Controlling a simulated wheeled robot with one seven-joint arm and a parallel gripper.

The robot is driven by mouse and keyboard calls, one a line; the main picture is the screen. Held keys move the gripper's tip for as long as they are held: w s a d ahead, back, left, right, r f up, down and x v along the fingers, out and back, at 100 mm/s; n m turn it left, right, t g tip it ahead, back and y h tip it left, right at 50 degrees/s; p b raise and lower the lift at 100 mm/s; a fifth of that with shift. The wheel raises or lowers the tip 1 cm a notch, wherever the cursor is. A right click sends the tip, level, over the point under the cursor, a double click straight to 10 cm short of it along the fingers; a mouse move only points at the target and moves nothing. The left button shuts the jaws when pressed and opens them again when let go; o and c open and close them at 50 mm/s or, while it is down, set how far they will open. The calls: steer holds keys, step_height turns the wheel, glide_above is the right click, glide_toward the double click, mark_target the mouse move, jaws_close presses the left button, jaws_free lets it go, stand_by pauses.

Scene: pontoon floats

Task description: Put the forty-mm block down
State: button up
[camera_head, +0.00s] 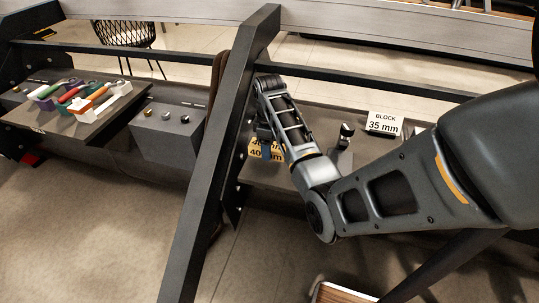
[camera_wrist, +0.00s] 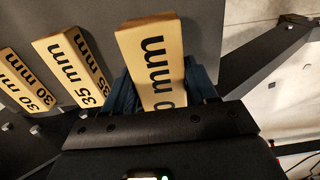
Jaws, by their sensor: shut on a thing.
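The forty-mm block (camera_wrist: 155,62) is yellow with black lettering; in the wrist view "0 mm" is readable and the first digit is hidden. My gripper (camera_wrist: 163,85) is shut on it, with a blue finger at each side. In the head view the yellow block (camera_head: 263,151) with "40" on it shows at the end of my arm, partly hidden. Whether the block touches the surface beneath, I cannot tell.
Yellow blocks marked 35 mm (camera_wrist: 75,65) and 30 mm (camera_wrist: 24,80) lie left of the held block. A white "BLOCK 35 mm" sign (camera_head: 384,122) stands right of my arm. A slanted dark post (camera_head: 222,150) stands close to my gripper. A tray of coloured tools (camera_head: 75,98) is far left.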

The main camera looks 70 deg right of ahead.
steer(key=shift+f, duration=2)
steer(key=o, duration=1.2)
steer(key=shift+f, duration=0.1)
